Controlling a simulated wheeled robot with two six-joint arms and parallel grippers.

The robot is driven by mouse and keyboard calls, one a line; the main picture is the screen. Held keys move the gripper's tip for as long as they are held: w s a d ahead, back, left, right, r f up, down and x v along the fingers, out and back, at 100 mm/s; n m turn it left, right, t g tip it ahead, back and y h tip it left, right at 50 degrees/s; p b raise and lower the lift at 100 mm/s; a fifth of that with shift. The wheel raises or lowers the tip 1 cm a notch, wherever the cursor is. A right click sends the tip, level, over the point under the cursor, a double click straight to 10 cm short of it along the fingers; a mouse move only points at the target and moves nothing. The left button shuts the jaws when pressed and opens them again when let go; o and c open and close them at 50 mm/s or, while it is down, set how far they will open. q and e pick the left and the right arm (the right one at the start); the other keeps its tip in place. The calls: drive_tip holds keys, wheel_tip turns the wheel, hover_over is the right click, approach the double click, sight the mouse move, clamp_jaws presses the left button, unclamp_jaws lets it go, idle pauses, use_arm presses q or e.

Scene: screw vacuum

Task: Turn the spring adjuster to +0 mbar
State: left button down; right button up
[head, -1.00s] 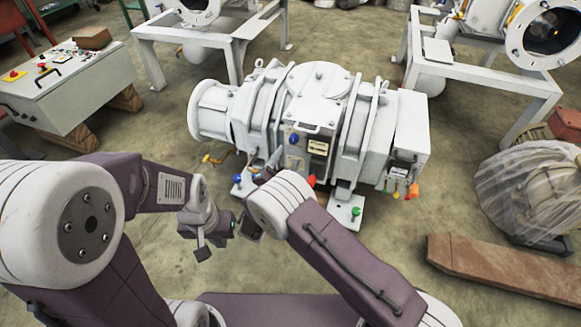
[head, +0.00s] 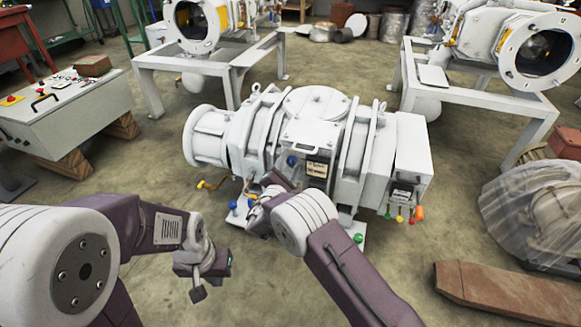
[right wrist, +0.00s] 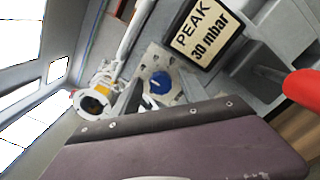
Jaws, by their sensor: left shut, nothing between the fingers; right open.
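The white vacuum machine (head: 320,130) stands on the floor in the middle of the head view. A blue knob (head: 291,161) is on its front, left of a small label plate (head: 317,169); I take it to be the spring adjuster. In the right wrist view a blue knob (right wrist: 160,85) with a pale mark sits on a grey plate; its setting is unreadable. My right gripper (right wrist: 154,98) is open, its grey fingers towards this knob; contact cannot be told. My left gripper (head: 200,283) is shut and empty, low in front of the machine, apart from it.
In the right wrist view a "PEAK 30 mbar" sign (right wrist: 203,35) and a red handle (right wrist: 302,88) are close by. Coloured valves (head: 400,215) hang at the machine's lower right.

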clamp_jaws()
drive_tip(key=n+p, duration=0.2)
drive_tip(key=n, duration=0.1)
drive_tip(key=shift+r+p, duration=0.15)
drive_tip(key=shift+p, duration=0.2)
drive_tip(key=n+p, duration=0.3)
drive_tip(key=n, duration=0.2)
drive_tip(key=shift+a+n, duration=0.1)
drive_tip(key=shift+n, duration=0.3)
drive_tip(key=n+p, duration=0.2)
drive_tip(key=n, duration=0.2)
drive_tip(key=shift+a+f+n+p, duration=0.15)
drive_tip(key=shift+n+p, duration=0.1)
drive_tip(key=shift+n, duration=1)
drive_tip(key=shift+d+f+n+p, duration=0.1)
drive_tip(key=shift+n+p, duration=0.1)
drive_tip(key=shift+n, duration=1.05)
